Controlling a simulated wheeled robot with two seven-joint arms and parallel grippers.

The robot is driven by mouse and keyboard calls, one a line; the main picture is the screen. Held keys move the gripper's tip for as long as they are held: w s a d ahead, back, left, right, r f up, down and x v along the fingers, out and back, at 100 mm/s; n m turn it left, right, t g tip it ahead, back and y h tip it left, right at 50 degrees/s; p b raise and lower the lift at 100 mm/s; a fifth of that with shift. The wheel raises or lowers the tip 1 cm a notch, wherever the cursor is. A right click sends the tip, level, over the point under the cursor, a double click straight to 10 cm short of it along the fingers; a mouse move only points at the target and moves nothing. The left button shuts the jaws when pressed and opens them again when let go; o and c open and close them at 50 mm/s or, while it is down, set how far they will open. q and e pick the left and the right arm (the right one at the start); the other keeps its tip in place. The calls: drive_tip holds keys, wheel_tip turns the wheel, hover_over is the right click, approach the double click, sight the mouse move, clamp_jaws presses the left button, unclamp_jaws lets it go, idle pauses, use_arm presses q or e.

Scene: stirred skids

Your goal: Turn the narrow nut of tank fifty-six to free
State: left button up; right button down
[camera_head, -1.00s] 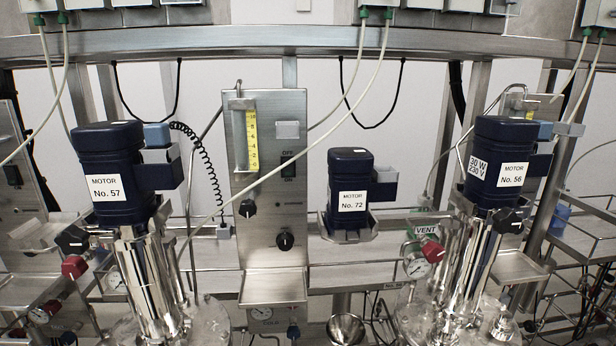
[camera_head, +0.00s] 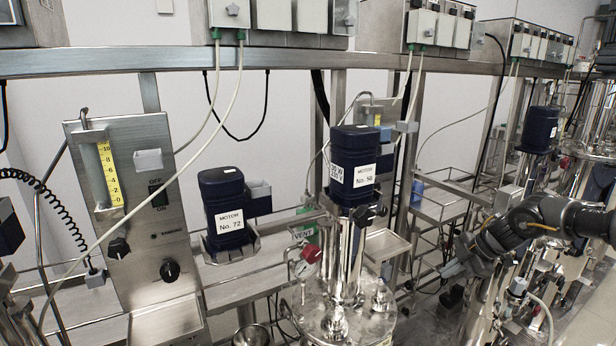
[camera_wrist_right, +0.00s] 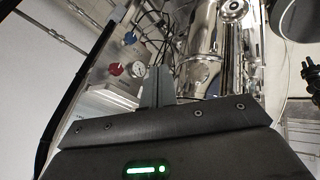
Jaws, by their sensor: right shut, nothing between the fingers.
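Motor No. 56 (camera_head: 353,165), dark blue with a white label, stands on a shiny steel column above the round lid of tank fifty-six (camera_head: 318,318). Steel fittings (camera_head: 382,298) stand on the lid; I cannot tell which is the narrow nut. A red knob (camera_head: 311,254) and a gauge sit at the tank's left. My right gripper (camera_head: 447,269) is to the right of the tank, apart from it, pointing left. In the right wrist view its fingers (camera_wrist_right: 157,84) are shut and empty, with steel pipework beyond. My left gripper is not in view.
Motor No. 72 (camera_head: 222,208) and a control panel (camera_head: 140,205) stand at the left. A steel tray (camera_head: 386,246) lies right of the column. A rack with wire shelves (camera_head: 440,205) stands behind, and another motor (camera_head: 540,130) at the far right. A steel beam (camera_head: 290,62) crosses above.

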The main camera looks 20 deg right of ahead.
drive_tip(key=a+r+n+g, duration=0.2)
drive_tip(key=a+r+g, duration=0.15)
drive_tip(key=a, duration=0.55)
drive_tip(key=a+r+n+g, duration=0.2)
drive_tip(key=a+r, duration=0.2)
drive_tip(key=a, duration=0.6)
drive_tip(key=shift+h, duration=0.3)
drive_tip(key=f+b, duration=0.1)
drive_tip(key=f, duration=0.1)
drive_tip(key=f+b, duration=0.1)
drive_tip(key=f, duration=0.2)
drive_tip(key=shift+s+d+f+b, duration=0.2)
drive_tip(key=shift+s+f+b, duration=0.1)
drive_tip(key=shift+b, duration=0.1)
drive_tip(key=shift+f+b, duration=0.4)
drive_tip(key=shift+b, duration=0.15)
drive_tip(key=shift+w+a, duration=0.1)
drive_tip(key=shift+a, duration=0.1)
drive_tip(key=shift+b, duration=0.4)
